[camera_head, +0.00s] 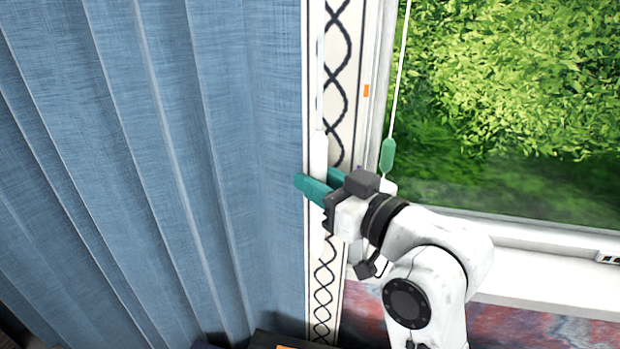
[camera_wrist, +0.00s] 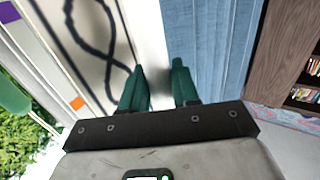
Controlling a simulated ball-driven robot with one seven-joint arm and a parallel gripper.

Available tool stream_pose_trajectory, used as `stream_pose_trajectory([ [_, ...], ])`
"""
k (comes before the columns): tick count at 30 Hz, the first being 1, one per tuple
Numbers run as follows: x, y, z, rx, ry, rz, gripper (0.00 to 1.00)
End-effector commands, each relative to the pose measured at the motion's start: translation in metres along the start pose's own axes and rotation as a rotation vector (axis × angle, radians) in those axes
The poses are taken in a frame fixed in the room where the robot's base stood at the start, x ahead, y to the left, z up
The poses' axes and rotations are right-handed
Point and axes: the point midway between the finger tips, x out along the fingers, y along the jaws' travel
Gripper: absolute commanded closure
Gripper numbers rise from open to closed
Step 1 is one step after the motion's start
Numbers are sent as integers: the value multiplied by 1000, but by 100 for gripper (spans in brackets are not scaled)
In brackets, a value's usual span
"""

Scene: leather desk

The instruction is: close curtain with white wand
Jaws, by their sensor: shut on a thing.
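The blue pleated curtain (camera_head: 150,130) fills the left of the head view and hangs right of my fingers in the wrist view (camera_wrist: 215,45). A pale trim band with a dark looping pattern (camera_head: 338,60) runs beside its right edge. The white wand (camera_head: 320,152) hangs upright in front of this trim. My gripper (camera_head: 314,188) reaches in from the right, its green fingers shut on the wand. In the wrist view, my gripper (camera_wrist: 160,80) has a finger on each side of a white strip; the wand's outline is hard to tell there.
A window with green foliage (camera_head: 500,80) is on the right, uncovered. A thin cord with a green pull (camera_head: 388,155) hangs close behind my gripper. A white sill (camera_head: 550,245) runs below the glass. A wooden bookshelf (camera_wrist: 280,50) stands right in the wrist view.

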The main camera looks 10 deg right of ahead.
Motion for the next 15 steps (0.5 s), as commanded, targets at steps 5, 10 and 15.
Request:
stream_pose_trajectory([
  [5,-3,2,1,0,-1,4,100],
  [10,-3,3,1,0,-2,6,100],
  [15,-4,4,1,0,-3,7,61],
])
